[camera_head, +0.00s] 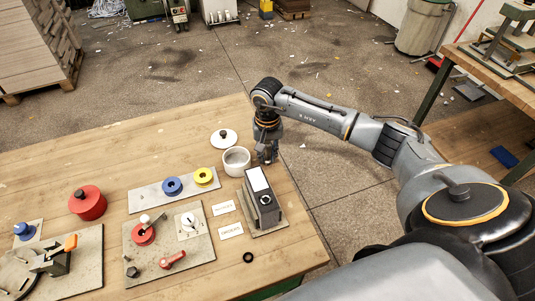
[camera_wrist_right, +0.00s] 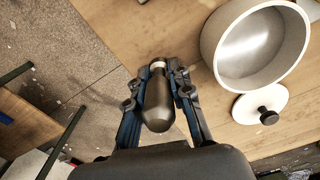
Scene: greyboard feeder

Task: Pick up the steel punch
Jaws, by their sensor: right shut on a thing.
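My right gripper (camera_head: 267,157) is at the far right part of the wooden table, just right of a white pot. In the right wrist view its two fingers (camera_wrist_right: 158,85) are shut on the steel punch (camera_wrist_right: 158,105), a dark, rounded, elongated piece with a pale band near its far end. In the head view the gripper hides most of the punch, and I cannot tell whether it touches the table. My left gripper is not in view.
The white pot (camera_head: 237,168) and its lid (camera_head: 224,135) are beside the right gripper. A dark block device (camera_head: 265,207) stands just in front. Blue (camera_head: 172,186) and yellow (camera_head: 203,176) spools sit on a plate to the left. The table's back left is clear.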

